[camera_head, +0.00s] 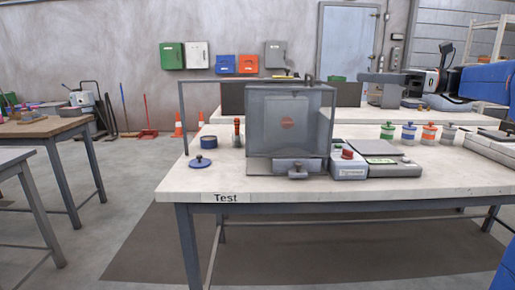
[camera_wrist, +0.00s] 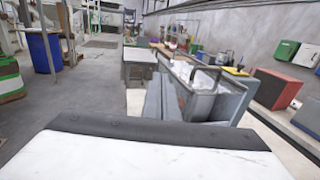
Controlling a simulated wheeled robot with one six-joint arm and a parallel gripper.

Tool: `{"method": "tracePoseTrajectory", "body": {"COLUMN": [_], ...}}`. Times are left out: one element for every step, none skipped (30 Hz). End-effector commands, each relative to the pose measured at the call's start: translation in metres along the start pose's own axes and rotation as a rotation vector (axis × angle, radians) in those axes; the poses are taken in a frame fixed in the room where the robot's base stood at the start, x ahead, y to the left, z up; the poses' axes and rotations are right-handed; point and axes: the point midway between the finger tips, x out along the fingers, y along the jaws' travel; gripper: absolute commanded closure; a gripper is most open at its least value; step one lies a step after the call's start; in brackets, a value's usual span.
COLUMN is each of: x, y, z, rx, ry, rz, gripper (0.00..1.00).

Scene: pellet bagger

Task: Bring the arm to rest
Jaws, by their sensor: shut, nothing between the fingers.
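My arm reaches in from the right edge of the head view, with blue and dark links. My gripper (camera_head: 366,77) points left, in the air above the back of the benches and to the right of the grey clear-walled machine (camera_head: 290,125). Its fingers are shut with nothing between them and touch nothing that I can see. In the wrist view, the grey fingers (camera_wrist: 160,103) stick out beyond the dark and white wrist housing, and the machine's open-topped box (camera_wrist: 205,100) appears just past them.
A wooden table (camera_head: 40,127) stands left; floor between is free.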

Motion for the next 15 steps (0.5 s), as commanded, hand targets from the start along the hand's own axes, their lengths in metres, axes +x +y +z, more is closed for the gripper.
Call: {"method": "tracePoseTrajectory", "body": {"x": [0.004,0.006,0.009,0.011,0.013,0.016,0.018,0.020,0.024,0.026,0.028,0.032,0.034,0.037,0.041], "y": [0.005,0.006,0.009,0.011,0.013,0.016,0.018,0.021,0.025,0.028,0.031,0.036,0.040,0.044,0.049], "z": [-0.004,-0.006,-0.009,-0.011,-0.014,-0.018,-0.021,-0.024,-0.028,-0.032,-0.036,-0.042,-0.046,-0.052,-0.059], "rx": [-0.009,-0.015,-0.024,-0.030,-0.037,-0.047,-0.053,-0.061,-0.075,-0.084,-0.095,-0.110,-0.124,-0.137,-0.157], "ry": [0.016,0.024,0.035,0.045,0.055,0.068,0.079,0.090,0.108,0.121,0.135,0.157,0.173,0.191,0.216], "rz": [-0.001,-0.002,-0.004,-0.005,-0.005,-0.006,-0.007,-0.007,-0.008,-0.008,-0.008,-0.009,-0.007,-0.006,-0.005], "gripper": [1.00,1.00,1.00,1.00,1.00,1.00,1.00,1.00,1.00,1.00,1.00,1.00,1.00,1.00,1.00]}}
